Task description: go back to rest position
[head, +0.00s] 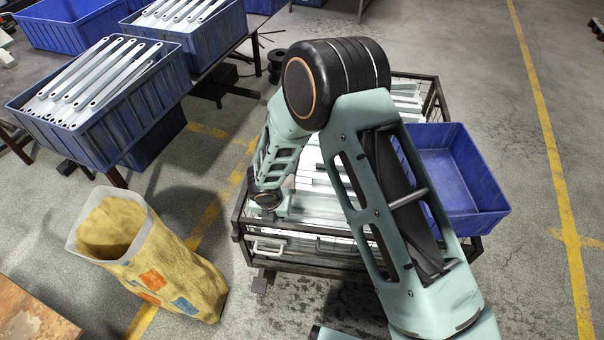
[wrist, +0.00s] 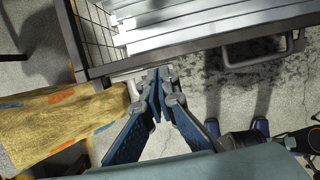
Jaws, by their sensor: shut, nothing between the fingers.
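My gripper (wrist: 158,78) shows in the wrist view with its two blue-padded fingers drawn together at the tips. It is shut and empty. It appears beside the front edge of a dark metal-framed cart (wrist: 155,60). In the head view my arm is bent over this cart (head: 340,262) and hides part of it. The fingers are hard to make out there.
Pale metal brackets (head: 310,205) lie in the cart, and an empty blue bin (head: 470,205) sits at its right. A yellow sack (head: 165,270) stands left of the cart. Bracket-filled blue bins (head: 135,125) rest on tables at upper left. Floor at right is clear.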

